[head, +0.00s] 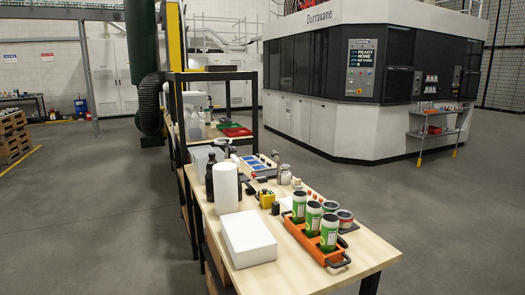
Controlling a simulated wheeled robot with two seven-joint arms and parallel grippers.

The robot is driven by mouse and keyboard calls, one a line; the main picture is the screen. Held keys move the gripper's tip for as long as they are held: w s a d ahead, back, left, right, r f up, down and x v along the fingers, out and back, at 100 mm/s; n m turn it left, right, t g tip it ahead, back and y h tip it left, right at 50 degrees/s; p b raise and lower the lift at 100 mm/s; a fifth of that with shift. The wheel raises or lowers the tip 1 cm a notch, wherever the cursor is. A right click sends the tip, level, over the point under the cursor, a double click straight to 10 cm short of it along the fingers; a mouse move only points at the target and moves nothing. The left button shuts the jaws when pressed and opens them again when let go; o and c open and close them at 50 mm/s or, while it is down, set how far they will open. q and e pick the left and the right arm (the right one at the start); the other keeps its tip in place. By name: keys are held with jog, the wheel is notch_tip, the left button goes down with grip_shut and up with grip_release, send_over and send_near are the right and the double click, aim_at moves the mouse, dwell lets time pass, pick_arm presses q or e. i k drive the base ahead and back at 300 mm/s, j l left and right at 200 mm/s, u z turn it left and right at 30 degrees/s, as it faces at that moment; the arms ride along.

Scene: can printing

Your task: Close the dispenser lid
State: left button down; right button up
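No thing in the head view can be told for certain as the dispenser or its lid. A white box (247,238) with a flat, plain top lies at the near left of the wooden workbench (285,275). An upright white cylinder (226,188) stands just behind it. Whether either is the dispenser, I cannot tell, and no open lid can be made out. Neither of my grippers is in view.
An orange tray (302,239) with black handles holds several green cans at the bench's right. Dark bottles, a yellow block (267,199) and small jars stand behind. A large white machine (370,90) stands at the back. The grey floor (95,220) at left is clear.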

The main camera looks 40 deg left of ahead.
aim_at(276, 155)
jog(key=i+j, duration=0.1)
jog(key=j, duration=0.35)
jog(key=i+j, duration=0.1)
jog(key=j, duration=0.4)
jog(key=i+j+z, duration=0.1)
jog(key=j, duration=0.35)
jog(key=i+j, duration=0.1)
jog(key=j, duration=0.4)
jog(key=i+j, duration=0.1)
jog(key=j, duration=0.35)
jog(key=z, duration=0.05)
